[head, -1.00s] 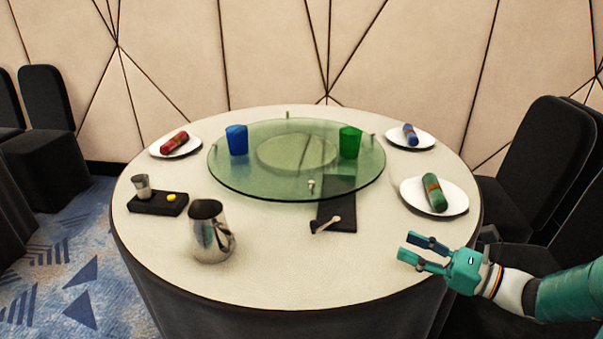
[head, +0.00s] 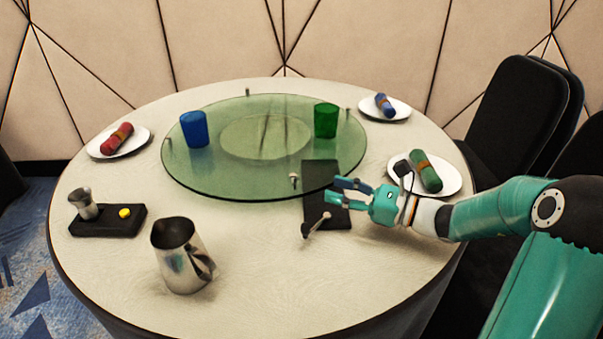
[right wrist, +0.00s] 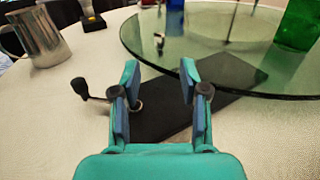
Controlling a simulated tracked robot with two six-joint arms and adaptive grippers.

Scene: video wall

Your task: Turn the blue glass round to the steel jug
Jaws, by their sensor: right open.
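The blue glass (head: 194,129) stands upright on the left part of the round glass turntable (head: 250,183). A green glass (head: 326,120) stands on its right part. Small upright pegs sit around the turntable's rim; one peg (head: 294,181) is at the near edge. The steel jug (head: 181,256) stands on the table at the near left, apart from the turntable. My right gripper (head: 348,189) is open and empty, over the dark mat by the turntable's near right edge. In the right wrist view its fingers (right wrist: 160,85) point towards the turntable rim (right wrist: 215,85). My left gripper is not in view.
Plates with rolled napkins stand around.

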